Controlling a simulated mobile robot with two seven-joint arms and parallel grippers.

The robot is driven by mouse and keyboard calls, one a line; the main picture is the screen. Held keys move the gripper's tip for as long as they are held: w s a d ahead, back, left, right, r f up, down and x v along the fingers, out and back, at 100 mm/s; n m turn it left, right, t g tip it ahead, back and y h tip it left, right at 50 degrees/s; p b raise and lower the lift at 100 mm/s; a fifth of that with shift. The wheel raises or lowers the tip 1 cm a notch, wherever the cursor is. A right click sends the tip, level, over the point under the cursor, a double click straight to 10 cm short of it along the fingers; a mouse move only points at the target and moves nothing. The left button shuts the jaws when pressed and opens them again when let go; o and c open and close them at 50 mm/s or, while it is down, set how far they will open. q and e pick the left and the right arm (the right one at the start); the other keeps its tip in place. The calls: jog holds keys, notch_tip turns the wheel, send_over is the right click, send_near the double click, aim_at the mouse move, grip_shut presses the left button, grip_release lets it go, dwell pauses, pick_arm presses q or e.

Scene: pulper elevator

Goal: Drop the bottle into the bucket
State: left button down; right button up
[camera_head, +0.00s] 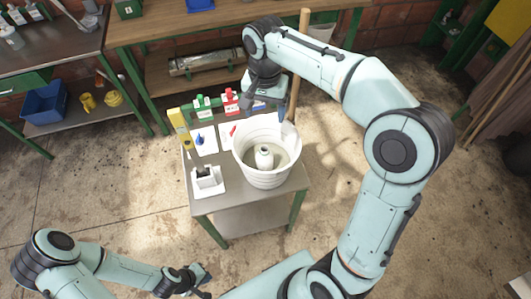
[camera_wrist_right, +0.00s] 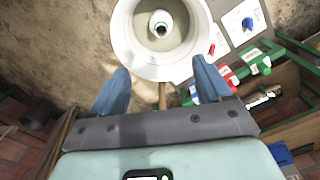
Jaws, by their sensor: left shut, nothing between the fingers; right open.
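A white bucket (camera_head: 267,171) stands on a small metal table, and it also shows in the right wrist view (camera_wrist_right: 124,40). A white bottle (camera_head: 265,157) is inside the bucket; the right wrist view shows it from above (camera_wrist_right: 160,22), with a dark opening and a green mark. My right gripper (camera_wrist_right: 160,88) is open and empty, above the bucket's back rim. In the head view it shows near the bucket's far side (camera_head: 268,101). My left gripper (camera_head: 205,284) is shut and empty, low at the bottom left, away from the table.
On the small table (camera_head: 226,202) stand a white holder (camera_head: 207,180), a yellow device (camera_head: 179,128) and a blue item. A wooden workbench (camera_head: 170,27) is at the back. A blue bin (camera_head: 45,102) sits on a left shelf.

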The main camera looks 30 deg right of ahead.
notch_tip(320, 180, up, 5)
jog(key=shift+f+p, duration=0.15)
jog(key=shift+p, duration=0.15)
dwell(0.4)
